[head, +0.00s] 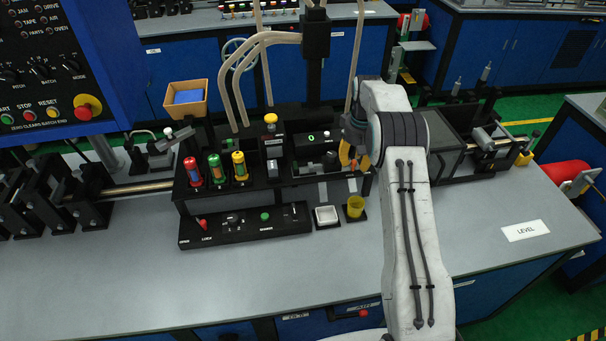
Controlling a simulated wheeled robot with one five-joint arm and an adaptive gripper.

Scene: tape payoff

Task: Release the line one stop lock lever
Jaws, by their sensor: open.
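A low black control panel (245,228) lies on the bench in front of the machine. A small red-tipped lever (202,223) stands at its left end, near a label that seems to read LOCK. I cannot tell for sure that this is the line one stop lock lever, or which way it is set. My gripper (350,157) has orange-yellow fingers and is open. It is over the right part of the black machine, well to the right of the red lever and apart from it. Part of the fingers is hidden by my own wrist.
Red, green and yellow cylinders (215,168) stand behind the panel. A green button (265,216) and other small controls share the panel. The bench front (150,285) is clear. Hoses (240,75) rise behind.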

